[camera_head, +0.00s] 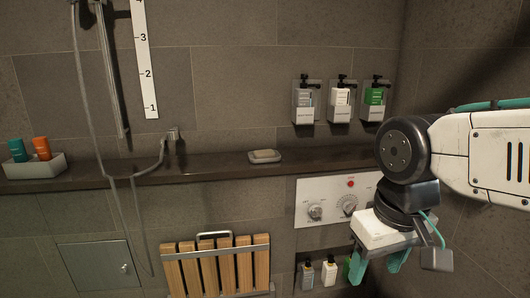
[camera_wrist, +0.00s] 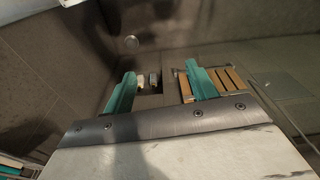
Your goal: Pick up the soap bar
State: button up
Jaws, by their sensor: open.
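The soap bar (camera_head: 265,153) is a pale tan block resting in a small light dish (camera_head: 266,158) on the dark wall ledge, near the middle of the head view. My gripper (camera_head: 378,262) is at the lower right of the head view, to the right of the soap and lower in the picture, well apart from it. Its teal fingers point downward. The wrist view shows the two teal fingers (camera_wrist: 157,92) spread apart with nothing held between them. I cannot make out the soap bar in the wrist view.
The ledge (camera_head: 215,163) runs along the wall; a tray (camera_head: 35,168) with two bottles stands at its left. A shower hose (camera_head: 85,100) hangs left of the soap. Dispensers (camera_head: 340,100) hang above right. A control panel (camera_head: 335,200) and a slatted wooden seat (camera_head: 217,266) are below.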

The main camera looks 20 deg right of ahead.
aim_at(267, 153)
jog(key=u, duration=0.7)
jog(key=i, duration=0.7)
jog(key=z, duration=1.4)
